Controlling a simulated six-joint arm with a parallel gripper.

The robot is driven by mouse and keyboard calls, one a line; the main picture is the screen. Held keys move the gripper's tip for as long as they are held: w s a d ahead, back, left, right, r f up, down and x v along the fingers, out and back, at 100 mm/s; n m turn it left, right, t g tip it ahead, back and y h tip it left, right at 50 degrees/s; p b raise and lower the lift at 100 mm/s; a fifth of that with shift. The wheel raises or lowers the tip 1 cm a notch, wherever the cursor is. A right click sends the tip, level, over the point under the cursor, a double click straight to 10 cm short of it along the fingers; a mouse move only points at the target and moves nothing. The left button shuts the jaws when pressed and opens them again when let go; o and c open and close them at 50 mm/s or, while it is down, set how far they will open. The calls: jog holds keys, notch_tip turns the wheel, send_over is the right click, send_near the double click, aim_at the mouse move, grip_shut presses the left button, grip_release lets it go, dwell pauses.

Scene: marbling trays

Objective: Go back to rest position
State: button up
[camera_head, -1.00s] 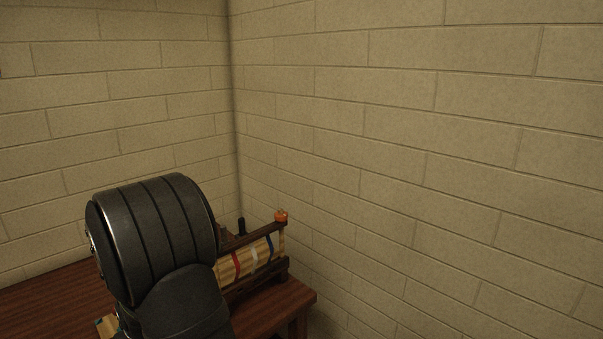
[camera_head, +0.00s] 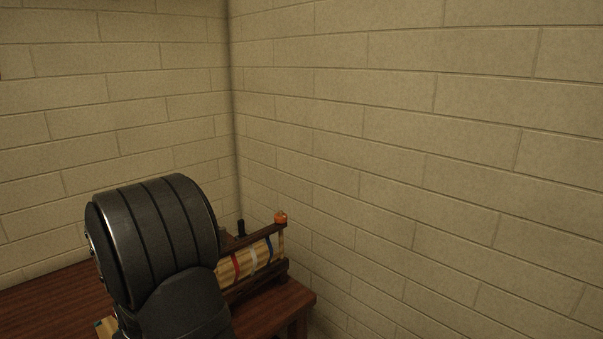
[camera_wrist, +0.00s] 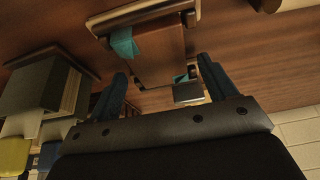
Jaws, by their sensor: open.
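My gripper (camera_wrist: 160,92) shows in the wrist view with its two dark blue fingers spread apart. It is open, and nothing shows between the fingertips except the wooden surface and objects farther off. In the head view my dark grey arm covers part of the wooden table (camera_head: 50,296), and the gripper is hidden there.
A wooden rack (camera_head: 262,268) with a striped panel and an orange knob (camera_head: 281,218) stands at the table's right end, near block walls (camera_head: 420,150). The wrist view shows a brown box-like object (camera_wrist: 150,55) with a teal strip, a grey block (camera_wrist: 35,85) and a yellow item (camera_wrist: 13,155).

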jog(key=v, duration=1.1)
jog(key=x, duration=1.1)
jog(key=shift+f, duration=0.25)
jog(key=v, duration=0.3)
jog(key=shift+w+a+r, duration=0.2)
jog(key=shift+r, duration=0.25)
jog(key=s+d, duration=1.2)
jog(key=w+a+r, duration=0.3)
jog(key=w+a, duration=0.4)
jog(key=w, duration=0.3)
jog(key=w+a+r, duration=0.3)
jog(key=w+a, duration=0.5)
jog(key=w, duration=0.3)
jog(key=shift+w+a, duration=0.15)
jog(key=shift+a, duration=0.05)
